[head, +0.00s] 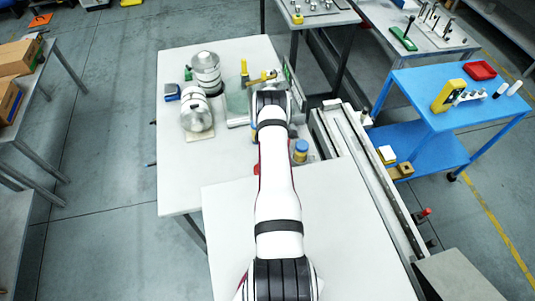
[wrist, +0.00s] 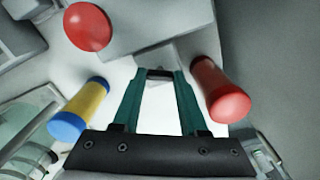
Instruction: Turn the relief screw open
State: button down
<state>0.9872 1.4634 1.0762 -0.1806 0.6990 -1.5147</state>
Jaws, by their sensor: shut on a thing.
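My gripper (wrist: 159,74) shows in the wrist view with two teal fingers. Its fingertips are closed on a small dark grey piece (wrist: 160,73), which appears to be the relief screw. Most of that piece is hidden between the fingertips, so how far it is turned cannot be told. The fingertips are next to a grey block (wrist: 137,25). In the head view my arm covers the gripper and the screw.
In the wrist view a red knob (wrist: 88,26), a red cylinder (wrist: 220,90) and a yellow-and-blue cylinder (wrist: 80,110) stand close around the fingers. In the head view two silver rolls (head: 197,115) are at the left of the white table (head: 230,185). A rail (head: 362,165) runs along the right.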

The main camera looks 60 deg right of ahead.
dwell(0.3)
jog(key=shift+c, duration=2.2)
grip_release()
notch_tip(320, 180, up, 16)
jog(key=shift+f, duration=0.1)
